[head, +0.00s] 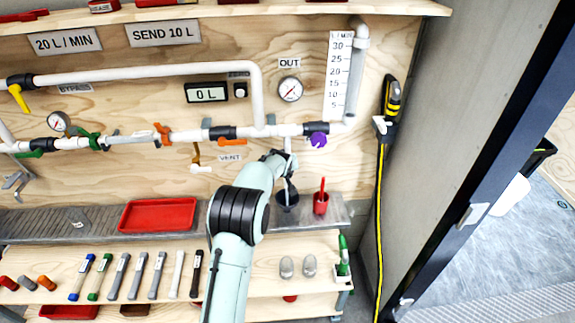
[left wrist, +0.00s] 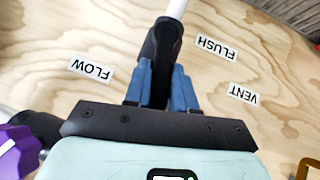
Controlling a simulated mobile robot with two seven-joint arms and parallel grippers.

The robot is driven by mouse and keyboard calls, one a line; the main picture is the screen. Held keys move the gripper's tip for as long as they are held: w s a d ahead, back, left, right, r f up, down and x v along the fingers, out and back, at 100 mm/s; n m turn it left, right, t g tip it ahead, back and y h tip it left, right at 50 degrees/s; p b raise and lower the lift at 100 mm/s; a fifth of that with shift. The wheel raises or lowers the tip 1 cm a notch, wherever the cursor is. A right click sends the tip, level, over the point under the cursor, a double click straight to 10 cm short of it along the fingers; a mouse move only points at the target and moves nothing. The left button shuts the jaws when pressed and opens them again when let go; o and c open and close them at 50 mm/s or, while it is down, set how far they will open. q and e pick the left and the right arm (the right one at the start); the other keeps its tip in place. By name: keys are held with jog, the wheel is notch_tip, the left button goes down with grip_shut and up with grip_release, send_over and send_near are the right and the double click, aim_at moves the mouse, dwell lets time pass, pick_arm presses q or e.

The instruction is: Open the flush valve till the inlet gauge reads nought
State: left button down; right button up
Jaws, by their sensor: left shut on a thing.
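The flush valve (left wrist: 164,42) is a black fitting on a white pipe beside the FLUSH label in the left wrist view. My left gripper (left wrist: 163,92) is shut on its dark handle, which lies between the two blue fingers, roughly in line with the pipe. In the head view my left gripper (head: 282,165) is below the main pipe, and my arm's end hides the valve. The inlet gauge (head: 59,121) is the small round dial at the left of the pipework; its reading is too small to tell. My right gripper is not in view.
A purple valve handle (head: 318,141) is close right of my gripper; it also shows in the left wrist view (left wrist: 22,150). The vent valve (head: 198,160) is to the left.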

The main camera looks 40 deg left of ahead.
pick_arm(q)
jog(key=shift+w+d+r, duration=0.1)
jog(key=shift+w+r, duration=0.05)
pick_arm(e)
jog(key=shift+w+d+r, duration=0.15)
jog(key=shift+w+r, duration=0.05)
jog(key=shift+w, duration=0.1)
pick_arm(q)
jog(key=c, duration=1)
grip_release()
jog(key=shift+b+v, duration=1.85)
jog(key=shift+v, duration=4.8)
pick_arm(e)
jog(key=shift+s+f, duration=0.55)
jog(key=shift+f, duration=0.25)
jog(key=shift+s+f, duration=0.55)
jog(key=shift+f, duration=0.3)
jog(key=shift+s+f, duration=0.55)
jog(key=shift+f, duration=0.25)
pick_arm(q)
jog(key=shift+w+d, duration=0.15)
jog(key=shift+d, duration=0.05)
